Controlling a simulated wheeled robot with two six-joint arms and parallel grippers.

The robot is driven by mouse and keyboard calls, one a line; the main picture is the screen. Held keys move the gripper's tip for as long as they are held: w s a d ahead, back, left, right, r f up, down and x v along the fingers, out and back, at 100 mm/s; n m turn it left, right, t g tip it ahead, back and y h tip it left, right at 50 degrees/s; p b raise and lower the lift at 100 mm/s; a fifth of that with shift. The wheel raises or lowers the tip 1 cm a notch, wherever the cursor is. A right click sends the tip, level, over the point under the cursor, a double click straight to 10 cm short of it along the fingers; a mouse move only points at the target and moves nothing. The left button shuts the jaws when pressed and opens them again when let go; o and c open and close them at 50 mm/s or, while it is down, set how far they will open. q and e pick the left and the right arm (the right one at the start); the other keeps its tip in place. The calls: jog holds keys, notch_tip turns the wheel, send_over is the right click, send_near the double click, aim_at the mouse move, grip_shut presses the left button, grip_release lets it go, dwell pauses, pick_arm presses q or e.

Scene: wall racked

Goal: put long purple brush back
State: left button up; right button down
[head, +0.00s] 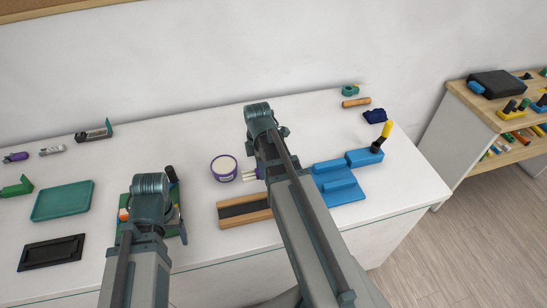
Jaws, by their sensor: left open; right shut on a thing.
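A purple piece with pale, bristle-like prongs (249,173) shows beside my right gripper (264,165). It looks like the long purple brush; most of it is hidden behind the gripper and arm. My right gripper is shut on it, above the white table. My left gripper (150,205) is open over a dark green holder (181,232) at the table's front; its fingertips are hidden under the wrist.
A wooden tray with a dark strip (232,221) and blue stepped blocks (345,193) lie near the front. A green tray (63,201) and black frame (50,253) lie left. A yellow-and-black tool (386,131) stands right. The back middle of the table (180,138) is clear.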

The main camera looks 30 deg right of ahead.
pick_arm(q)
jog(key=shift+f+b, duration=0.3)
jog(key=shift+f, duration=0.05)
pick_arm(e)
jog(key=w+d, duration=0.1)
jog(key=d, duration=0.1)
jog(key=w+d, duration=0.4)
jog(key=shift+f, duration=0.35)
pick_arm(q)
jog(key=shift+f, duration=0.15)
pick_arm(e)
jog(key=shift+w+d+f, duration=0.1)
jog(key=shift+w+d, duration=0.6)
jog(key=shift+d, duration=0.05)
pick_arm(q)
notch_tip(320, 180, down, 3)
jog(key=b, duration=0.3)
pick_arm(e)
notch_tip(320, 180, down, 3)
jog(key=shift+d+r, duration=0.1)
jog(key=shift+f, duration=0.2)
